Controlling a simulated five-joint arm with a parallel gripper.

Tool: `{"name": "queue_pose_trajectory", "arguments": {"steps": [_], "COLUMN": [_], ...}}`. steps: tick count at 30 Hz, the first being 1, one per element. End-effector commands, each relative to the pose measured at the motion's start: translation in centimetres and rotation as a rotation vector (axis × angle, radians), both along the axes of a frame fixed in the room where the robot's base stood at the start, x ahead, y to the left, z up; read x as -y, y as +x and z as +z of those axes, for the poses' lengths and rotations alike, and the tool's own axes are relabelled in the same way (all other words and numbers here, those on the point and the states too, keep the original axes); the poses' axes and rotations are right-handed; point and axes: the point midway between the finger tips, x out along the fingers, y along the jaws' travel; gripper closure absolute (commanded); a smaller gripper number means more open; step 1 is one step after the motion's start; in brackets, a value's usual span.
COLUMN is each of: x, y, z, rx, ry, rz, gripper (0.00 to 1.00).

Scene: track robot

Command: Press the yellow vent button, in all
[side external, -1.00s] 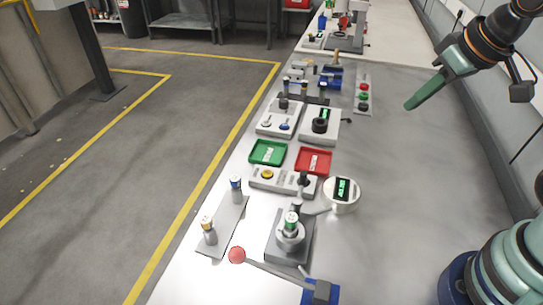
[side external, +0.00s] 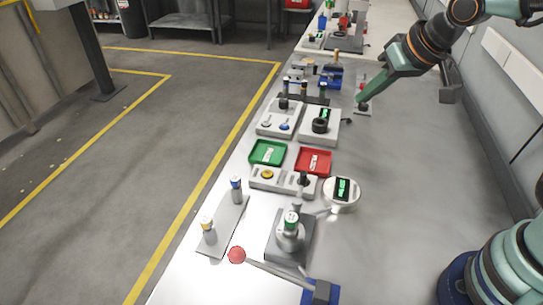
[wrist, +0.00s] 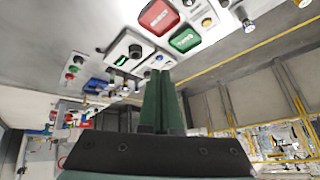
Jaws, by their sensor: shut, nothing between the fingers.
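The yellow button (side external: 267,174) sits at the left end of a grey box (side external: 283,182) with a black knob (side external: 303,178), just in front of the green and red trays. My gripper (side external: 362,101) is shut and empty. In the side view its tip is further back and to the right of the yellow button, over or in front of a strip of coloured buttons, which it partly hides. Its closed green fingers (wrist: 160,90) fill the middle of the wrist view.
A green tray (side external: 268,152) and a red tray (side external: 313,160) lie behind the box. A round gauge (side external: 342,191), a press-like stand (side external: 290,239) and a red-knobbed lever (side external: 237,255) stand nearer. The bench's right side (side external: 410,180) is clear.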

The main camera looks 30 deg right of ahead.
Motion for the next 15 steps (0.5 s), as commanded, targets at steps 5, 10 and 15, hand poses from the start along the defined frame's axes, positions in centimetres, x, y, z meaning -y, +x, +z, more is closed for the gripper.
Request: {"name": "queue_pose_trajectory", "arguments": {"steps": [5, 10, 15], "x": [-3.4, -6.8, -10.4], "y": [3.5, 6.4, 8.5], "z": [-2.0, -4.2, -6.7], "rx": [0.031, 0.060, 0.084], "ry": [0.084, 0.173, 0.267], "rz": [-0.041, -0.080, -0.117], "gripper": [1.00, 1.00, 1.00]}}
